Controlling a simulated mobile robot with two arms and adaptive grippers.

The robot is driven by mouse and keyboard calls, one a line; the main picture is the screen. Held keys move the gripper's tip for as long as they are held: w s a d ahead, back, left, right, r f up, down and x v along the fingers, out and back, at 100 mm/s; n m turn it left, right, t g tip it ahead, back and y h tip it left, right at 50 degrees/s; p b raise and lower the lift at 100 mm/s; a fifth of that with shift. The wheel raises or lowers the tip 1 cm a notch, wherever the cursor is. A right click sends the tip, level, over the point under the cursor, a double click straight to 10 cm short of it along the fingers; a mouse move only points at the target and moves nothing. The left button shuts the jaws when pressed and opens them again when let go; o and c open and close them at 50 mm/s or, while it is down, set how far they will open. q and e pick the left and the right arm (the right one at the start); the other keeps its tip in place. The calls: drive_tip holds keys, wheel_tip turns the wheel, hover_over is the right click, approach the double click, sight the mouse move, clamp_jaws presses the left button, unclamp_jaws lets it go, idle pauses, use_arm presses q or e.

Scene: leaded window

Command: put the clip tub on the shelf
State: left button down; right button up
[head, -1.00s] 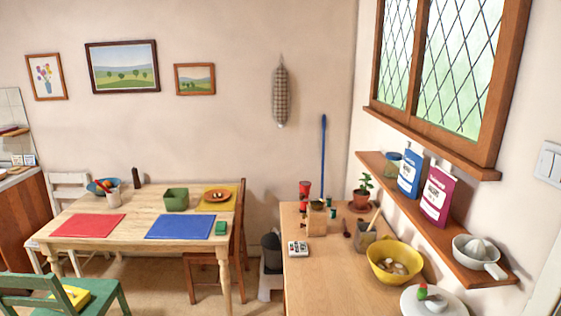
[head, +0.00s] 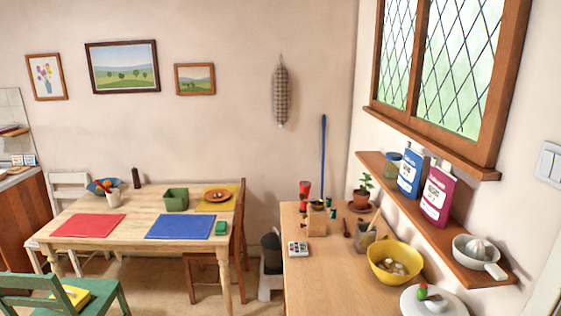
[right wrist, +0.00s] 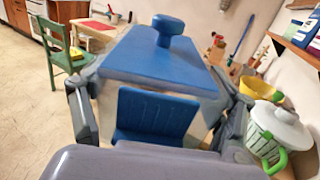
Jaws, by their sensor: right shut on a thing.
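The clip tub (right wrist: 160,65) has a blue lid with a round knob, a blue clip on its near side and a pale see-through body. It fills the middle of the right wrist view. My right gripper (right wrist: 158,108) is shut on it, with one finger on each side. The tub and both grippers are outside the head view. The wooden shelf (head: 452,246) runs along the right wall below the leaded window. A bit of it shows at the upper right of the right wrist view (right wrist: 292,52).
Shelf space is bare between the purple bag and the juicer. Below, the counter (head: 325,285) holds a yellow bowl (head: 383,272) and several small items.

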drive_tip(key=shift+w+r+h, duration=0.1)
drive_tip(key=shift+r+h, duration=0.05)
drive_tip(key=shift+h, duration=0.15)
drive_tip(key=shift+w+d+r+m+t+h, duration=0.25)
drive_tip(key=shift+m+t+h, duration=0.1)
drive_tip(key=shift+m+h, duration=0.4)
drive_tip(key=shift+w+d+r+m+t+h, duration=0.25)
drive_tip(key=shift+m+h, duration=0.25)
drive_tip(key=shift+h, duration=0.4)
drive_tip(key=shift+w+d+r+m+t+h, duration=0.1)
drive_tip(key=shift+w+r+m+t+h, duration=0.1)
drive_tip(key=shift+m+t+h, duration=0.4)
drive_tip(key=shift+w+d+r+m+h, duration=0.1)
drive_tip(key=shift+w+d+m+h, duration=0.1)
drive_tip(key=shift+m+h, duration=0.3)
drive_tip(key=shift+w+d+r+m+h, duration=0.1)
drive_tip(key=shift+d+m+h, duration=0.1)
drive_tip(key=shift+h, duration=0.55)
drive_tip(key=shift+w+d+r+m+h, duration=0.15)
drive_tip(key=shift+m+h, duration=0.2)
drive_tip(key=shift+h, duration=0.25)
wheel_tip(320, 180, down, 14)
drive_tip(key=b, duration=1.4)
drive_tip(key=shift+f, duration=0.25)
drive_tip(key=shift+a, duration=0.1)
